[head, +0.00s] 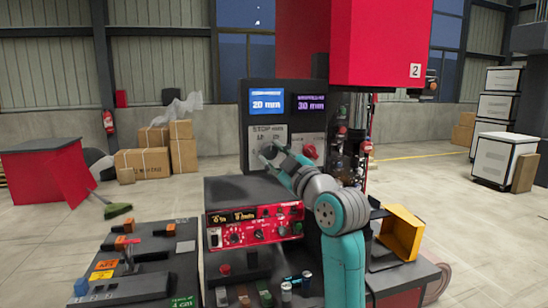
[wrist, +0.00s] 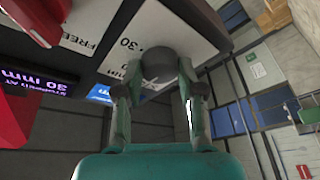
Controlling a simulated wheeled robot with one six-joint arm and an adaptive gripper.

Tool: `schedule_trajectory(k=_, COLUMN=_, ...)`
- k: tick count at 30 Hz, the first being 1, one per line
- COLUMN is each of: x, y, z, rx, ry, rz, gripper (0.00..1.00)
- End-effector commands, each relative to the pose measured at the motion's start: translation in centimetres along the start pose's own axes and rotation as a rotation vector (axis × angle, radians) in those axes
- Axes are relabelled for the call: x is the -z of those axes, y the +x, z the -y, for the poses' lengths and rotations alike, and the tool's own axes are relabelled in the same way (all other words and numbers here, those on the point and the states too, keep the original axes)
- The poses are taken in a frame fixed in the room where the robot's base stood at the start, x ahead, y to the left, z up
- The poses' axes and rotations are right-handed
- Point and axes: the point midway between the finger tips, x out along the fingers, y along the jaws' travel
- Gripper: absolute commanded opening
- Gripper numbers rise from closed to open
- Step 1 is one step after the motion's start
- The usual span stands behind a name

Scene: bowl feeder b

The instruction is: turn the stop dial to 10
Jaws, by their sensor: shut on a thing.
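The stop dial is a dark round knob (wrist: 162,66) on a white plate marked STOP (head: 262,132), on the upright dark panel. My gripper (head: 272,153) reaches up to that plate, and its fingers (wrist: 158,92) stand on both sides of the knob, shut on it. In the wrist view a "30" mark shows on the plate beside the knob. The knob's pointer and most other scale marks are hidden or too small to read. Above the plate, a blue screen (head: 267,102) reads 20 mm and a purple-lettered screen (head: 311,103) reads 30 mm.
A red knob (head: 310,151) sits just right of the stop plate; a plate reading FREE (wrist: 82,30) shows near it in the wrist view. A red control unit (head: 254,227) stands below my arm. A yellow bin (head: 402,232) is at the right.

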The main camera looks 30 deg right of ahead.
Motion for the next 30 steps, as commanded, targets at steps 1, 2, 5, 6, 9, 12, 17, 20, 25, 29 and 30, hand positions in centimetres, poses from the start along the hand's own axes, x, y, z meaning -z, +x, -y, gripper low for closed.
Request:
schedule_trajectory(k=1, x=-0.09, y=0.02, z=-0.06, rx=0.016, ry=-0.042, rz=0.005, gripper=0.04)
schedule_trajectory(k=2, x=-0.09, y=0.02, z=-0.09, rx=0.025, ry=-0.069, rz=0.007, gripper=0.04)
schedule_trajectory(k=5, x=-0.07, y=0.02, z=-0.17, rx=0.056, ry=-0.156, rz=0.012, gripper=0.04)
schedule_trajectory(k=6, x=-0.05, y=0.02, z=-0.19, rx=0.068, ry=-0.190, rz=0.014, gripper=0.04)
schedule_trajectory(k=9, x=-0.01, y=0.03, z=-0.20, rx=0.096, ry=-0.268, rz=0.018, gripper=0.04)
schedule_trajectory(k=12, x=0.03, y=0.04, z=-0.26, rx=0.121, ry=-0.340, rz=0.022, gripper=0.04)
schedule_trajectory(k=17, x=0.01, y=0.06, z=-0.27, rx=0.155, ry=-0.432, rz=0.028, gripper=0.04)
schedule_trajectory(k=20, x=0.03, y=0.07, z=-0.30, rx=0.169, ry=-0.475, rz=0.031, gripper=0.04)
schedule_trajectory(k=25, x=0.05, y=0.08, z=-0.33, rx=0.186, ry=-0.521, rz=0.033, gripper=0.04)
schedule_trajectory(k=29, x=0.04, y=0.08, z=-0.33, rx=0.192, ry=-0.539, rz=0.035, gripper=0.04)
schedule_trajectory(k=30, x=0.04, y=0.08, z=-0.32, rx=0.193, ry=-0.541, rz=0.035, gripper=0.04)
